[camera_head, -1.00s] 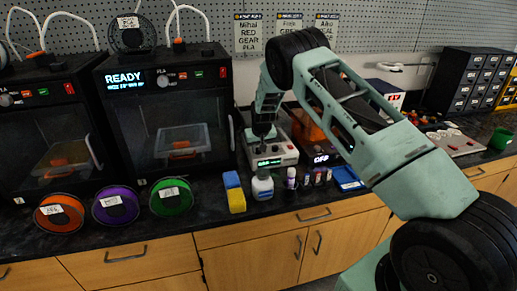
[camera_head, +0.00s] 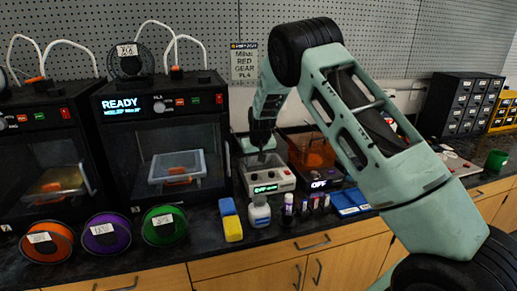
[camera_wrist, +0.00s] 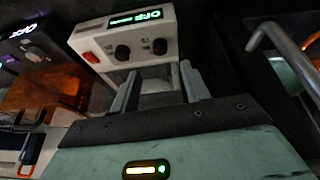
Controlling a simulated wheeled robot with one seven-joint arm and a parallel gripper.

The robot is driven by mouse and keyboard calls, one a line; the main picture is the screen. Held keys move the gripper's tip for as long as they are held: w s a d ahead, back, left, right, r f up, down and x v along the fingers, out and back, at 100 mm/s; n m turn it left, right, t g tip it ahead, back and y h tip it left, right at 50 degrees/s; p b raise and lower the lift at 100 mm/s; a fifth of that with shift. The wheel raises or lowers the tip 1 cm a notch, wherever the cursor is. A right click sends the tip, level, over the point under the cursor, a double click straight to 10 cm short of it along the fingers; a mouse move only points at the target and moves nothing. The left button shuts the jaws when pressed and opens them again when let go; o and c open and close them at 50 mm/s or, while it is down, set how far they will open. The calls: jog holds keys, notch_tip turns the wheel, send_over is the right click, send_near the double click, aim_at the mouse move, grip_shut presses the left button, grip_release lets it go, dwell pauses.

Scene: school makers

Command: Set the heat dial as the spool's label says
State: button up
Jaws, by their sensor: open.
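Orange (camera_head: 62,250), purple (camera_head: 125,240) and green (camera_head: 176,232) spools stand on the counter with white labels; their writing is too small to read. A black labelled spool (camera_head: 143,66) tops the printer. The printer marked READY (camera_head: 150,150) has a front dial (camera_head: 159,107). My gripper (camera_head: 262,142) is over a white control box (camera_head: 268,176) with a green display. The wrist view shows my gripper (camera_wrist: 160,82) open and empty, its fingers pointing at the box (camera_wrist: 105,38). The box has two black knobs (camera_wrist: 122,52) (camera_wrist: 160,46), a red switch and an OFF display.
A second printer (camera_head: 40,160) is at left. Glue bottle (camera_head: 259,212), sponges (camera_head: 231,220) and small bottles line the front edge. An orange container (camera_head: 311,152) and an OFF-display unit (camera_head: 325,182) stand right of the box. Drawer cabinets (camera_head: 462,103) are at the back right.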

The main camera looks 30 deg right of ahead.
jog(key=b+v, duration=0.1)
jog(key=v, duration=0.8)
